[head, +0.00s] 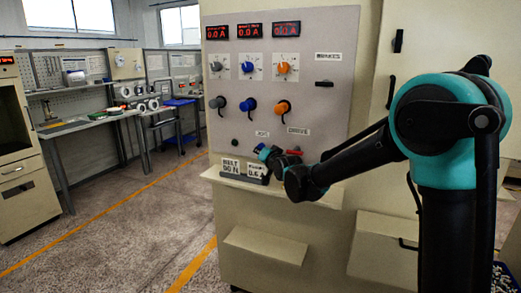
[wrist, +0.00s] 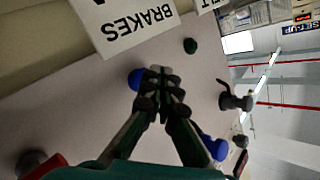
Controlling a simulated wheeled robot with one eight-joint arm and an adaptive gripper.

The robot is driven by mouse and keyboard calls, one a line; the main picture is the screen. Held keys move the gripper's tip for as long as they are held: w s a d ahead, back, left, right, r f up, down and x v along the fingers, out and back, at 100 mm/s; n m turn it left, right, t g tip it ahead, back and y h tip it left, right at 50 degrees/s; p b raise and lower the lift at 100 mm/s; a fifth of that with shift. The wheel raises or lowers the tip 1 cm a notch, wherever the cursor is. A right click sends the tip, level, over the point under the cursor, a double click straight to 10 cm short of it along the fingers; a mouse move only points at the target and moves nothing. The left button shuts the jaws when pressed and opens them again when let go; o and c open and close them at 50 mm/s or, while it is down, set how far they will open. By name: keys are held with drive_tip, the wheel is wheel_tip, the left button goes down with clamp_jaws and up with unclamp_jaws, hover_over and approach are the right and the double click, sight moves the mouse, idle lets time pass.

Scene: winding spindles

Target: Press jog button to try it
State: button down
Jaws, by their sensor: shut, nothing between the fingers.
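The jog button is most likely the blue round button (wrist: 135,79) on the grey panel (wrist: 110,120), partly covered by my fingertips in the wrist view. In the head view a small label (head: 262,133) above that spot seems to read JOG. My gripper (wrist: 160,76) is shut and empty, its fingertips right beside the blue button and overlapping its edge in the picture. I cannot tell whether they touch it. In the head view my gripper (head: 268,153) is at the lower part of the panel, largely hiding the button.
A dark button (wrist: 190,46) and a BRAKES sign (wrist: 138,22) are close to my fingertips. A red handle (head: 293,152) is right of my gripper. Blue (head: 248,105) and orange (head: 282,107) knobs sit above. Signs, one reading BELT (head: 230,167), stand on the ledge below.

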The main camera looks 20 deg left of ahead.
drive_tip(key=shift+s+a, duration=0.2)
drive_tip(key=shift+s, duration=2.3)
